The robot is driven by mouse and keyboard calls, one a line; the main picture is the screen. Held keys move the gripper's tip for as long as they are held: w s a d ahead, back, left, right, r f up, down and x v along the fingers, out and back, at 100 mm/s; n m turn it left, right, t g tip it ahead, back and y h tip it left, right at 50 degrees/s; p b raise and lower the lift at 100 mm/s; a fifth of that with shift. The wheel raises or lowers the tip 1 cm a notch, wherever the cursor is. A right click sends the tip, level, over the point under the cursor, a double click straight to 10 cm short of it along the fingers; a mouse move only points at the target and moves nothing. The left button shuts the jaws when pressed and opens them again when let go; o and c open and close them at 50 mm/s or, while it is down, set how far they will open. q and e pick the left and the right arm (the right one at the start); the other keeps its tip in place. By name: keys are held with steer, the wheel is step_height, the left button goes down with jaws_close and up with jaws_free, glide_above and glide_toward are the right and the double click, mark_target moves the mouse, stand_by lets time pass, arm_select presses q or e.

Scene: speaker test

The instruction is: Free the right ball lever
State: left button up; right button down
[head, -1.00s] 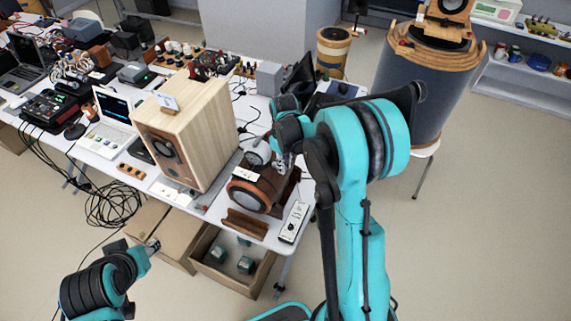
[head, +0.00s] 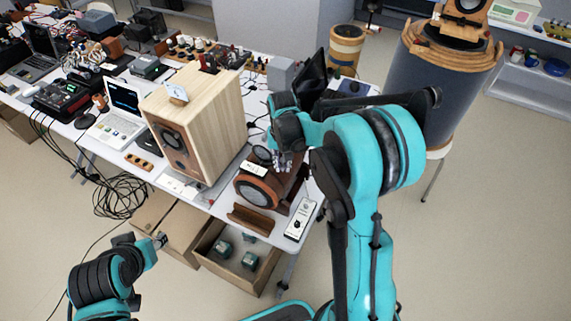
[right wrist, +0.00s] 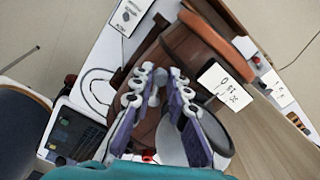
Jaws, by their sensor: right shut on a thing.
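A brown wooden unit with an orange-ringed round driver (head: 256,191) sits at the table's front right corner. My right gripper (head: 283,163) reaches down at its back. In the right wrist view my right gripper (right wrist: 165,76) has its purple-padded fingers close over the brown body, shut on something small. I take this for the right ball lever, but the fingers hide it and I cannot make out its ball. A grey round disc (right wrist: 172,146) lies beside the fingers. My left gripper (head: 160,240) is low at the left, away from the table; its fingers are too small to judge.
A large pale wooden speaker box (head: 214,130) stands left of the unit. A white control box (head: 300,219) and a brown wooden strip (head: 250,220) lie at the table's front edge. An open cardboard box (head: 215,265) is below. A monitor (head: 313,77) stands behind.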

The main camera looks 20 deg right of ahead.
mark_target(281, 166)
steer(key=shift+w+a+m, duration=0.1)
steer(key=shift+a+m, duration=0.1)
steer(key=shift+m, duration=0.4)
steer(key=c, duration=1.5)
jaws_free()
steer(key=shift+r, duration=0.1)
step_height(281, 166, up, 12)
steer(key=shift+f, duration=0.1)
steer(key=s+a+f+n+t+b, duration=0.1)
steer(key=s+f+n+t+b, duration=0.1)
steer(key=s, duration=0.4)
steer(key=s+a+f+n+t+b, duration=0.1)
steer(key=s+f+t+b, duration=0.1)
steer(key=s, duration=0.4)
steer(key=s+a+f+n+t+b, duration=0.1)
steer(key=s+f+n+t+b, duration=0.1)
steer(key=s, duration=0.4)
steer(key=shift+s+a+f+n+t+b, duration=0.15)
steer(key=shift+f+t+b, duration=0.15)
steer(key=shift+f+b, duration=0.15)
steer(key=shift+a+f+n+t+b, duration=0.15)
steer(key=shift+f+t+b, duration=0.2)
steer(key=shift+f, duration=0.2)
